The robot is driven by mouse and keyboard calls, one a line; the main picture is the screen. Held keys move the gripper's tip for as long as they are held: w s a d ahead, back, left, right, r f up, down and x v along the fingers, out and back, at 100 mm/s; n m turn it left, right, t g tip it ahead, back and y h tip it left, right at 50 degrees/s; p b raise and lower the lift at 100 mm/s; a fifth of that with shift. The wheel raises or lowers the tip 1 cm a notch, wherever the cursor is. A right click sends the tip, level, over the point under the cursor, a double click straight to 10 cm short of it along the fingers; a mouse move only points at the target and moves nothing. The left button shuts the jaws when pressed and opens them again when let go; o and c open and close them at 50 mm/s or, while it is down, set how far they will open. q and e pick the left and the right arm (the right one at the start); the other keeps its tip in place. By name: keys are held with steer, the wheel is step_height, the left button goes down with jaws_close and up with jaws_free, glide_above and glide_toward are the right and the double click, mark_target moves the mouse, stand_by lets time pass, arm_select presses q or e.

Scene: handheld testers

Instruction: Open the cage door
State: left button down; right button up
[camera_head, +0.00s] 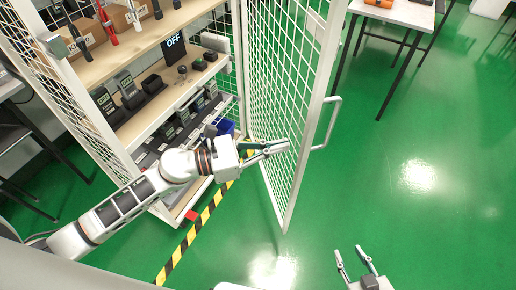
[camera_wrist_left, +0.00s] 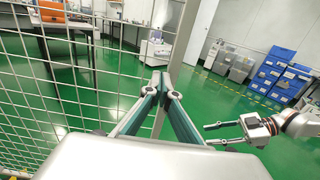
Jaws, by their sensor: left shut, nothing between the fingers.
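The cage door (camera_head: 317,110) is a white-framed wire-mesh panel, standing swung out from the shelf cage with a wide gap at its free edge. Its handle (camera_head: 331,124) is a white bar on the outer side of the free edge. My left gripper (camera_head: 287,145) is shut and empty on the shelf side of the door, its tips close to the mesh; I cannot tell whether they touch. In the left wrist view the left fingers (camera_wrist_left: 165,82) meet in front of the door's frame post (camera_wrist_left: 175,45). My right gripper (camera_head: 348,250) is open and empty, outside the door.
The cage shelves (camera_head: 150,118) hold several handheld testers, and a blue bin (camera_head: 225,127) sits low inside. Yellow-black tape (camera_head: 205,215) marks the floor before the cage. A table (camera_head: 405,14) stands at upper right. The green floor (camera_head: 430,200) at right is clear.

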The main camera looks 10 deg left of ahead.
mark_target(300, 142)
arm_select(q)
steer(key=shift+x, duration=1.35)
steer(key=shift+w+d, duration=0.1)
steer(key=shift+d, duration=0.05)
